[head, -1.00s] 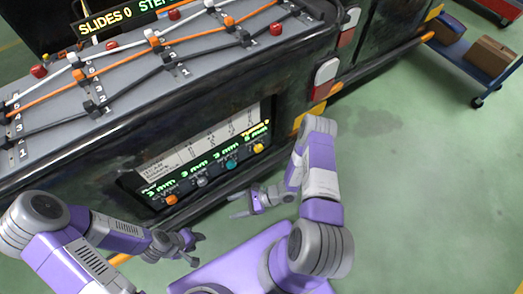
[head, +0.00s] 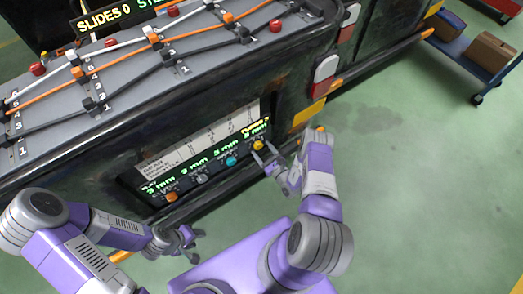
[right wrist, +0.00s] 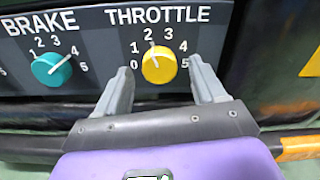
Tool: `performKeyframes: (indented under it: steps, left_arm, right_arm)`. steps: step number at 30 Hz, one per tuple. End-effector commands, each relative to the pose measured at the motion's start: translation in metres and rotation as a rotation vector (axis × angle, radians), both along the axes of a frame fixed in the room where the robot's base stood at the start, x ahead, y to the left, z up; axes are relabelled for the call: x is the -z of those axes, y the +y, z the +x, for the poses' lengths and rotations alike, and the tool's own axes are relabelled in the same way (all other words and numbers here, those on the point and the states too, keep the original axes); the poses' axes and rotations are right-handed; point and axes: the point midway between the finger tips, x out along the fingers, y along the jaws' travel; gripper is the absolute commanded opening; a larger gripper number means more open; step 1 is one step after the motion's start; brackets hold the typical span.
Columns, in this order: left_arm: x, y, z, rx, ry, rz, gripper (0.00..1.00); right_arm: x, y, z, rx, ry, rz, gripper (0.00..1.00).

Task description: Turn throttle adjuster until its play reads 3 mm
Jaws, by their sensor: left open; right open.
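The yellow throttle adjuster (right wrist: 158,64) sits on the dark panel under the word THROTTLE, with a 0 to 5 scale around it. Its pale mark points up, roughly toward 2. In the head view the yellow knob (head: 258,145) is the rightmost on the panel, below a green readout too small to read surely. My right gripper (right wrist: 162,76) is open, its fingers on either side of the knob, with visible gaps. In the head view my right gripper (head: 266,161) is at the panel's right end. My left gripper (head: 192,243) is open and empty, low and away from the panel.
The teal brake knob (right wrist: 52,70) is just left of the throttle knob. A grey knob (head: 202,178) and orange knob (head: 171,196) are further left. Above is a grey deck (head: 130,80) with cables. A blue cart (head: 455,52) stands at upper right; green floor is clear.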

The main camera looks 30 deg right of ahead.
Motion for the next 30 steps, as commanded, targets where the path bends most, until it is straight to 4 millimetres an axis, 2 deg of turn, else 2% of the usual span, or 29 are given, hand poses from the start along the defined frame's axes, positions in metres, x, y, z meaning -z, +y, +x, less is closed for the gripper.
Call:
performKeyframes:
  steps: [4, 12, 23, 30]
  left_arm:
    - [0.0032, 0.0, 0.0, 0.0, 0.0, 0.0, 0.43]
    - [0.0028, -0.0001, 0.0, 0.0, 0.0, 0.0, 0.43]
    - [0.0028, -0.0001, 0.0, 0.0, 0.0, 0.0, 0.43]
    - [0.0027, 0.0, 0.0, 0.0, 0.0, 0.0, 0.43]
  right_arm:
    - [0.0002, 0.0015, 0.0101, -0.001, 0.0, 0.0, 0.69]
    - [-0.0005, 0.0013, 0.0114, -0.001, 0.001, 0.001, 0.69]
    - [-0.0004, 0.0013, 0.0111, -0.001, 0.0, 0.001, 0.14]
    - [-0.0004, 0.0013, 0.0111, -0.001, -0.001, -0.017, 0.13]
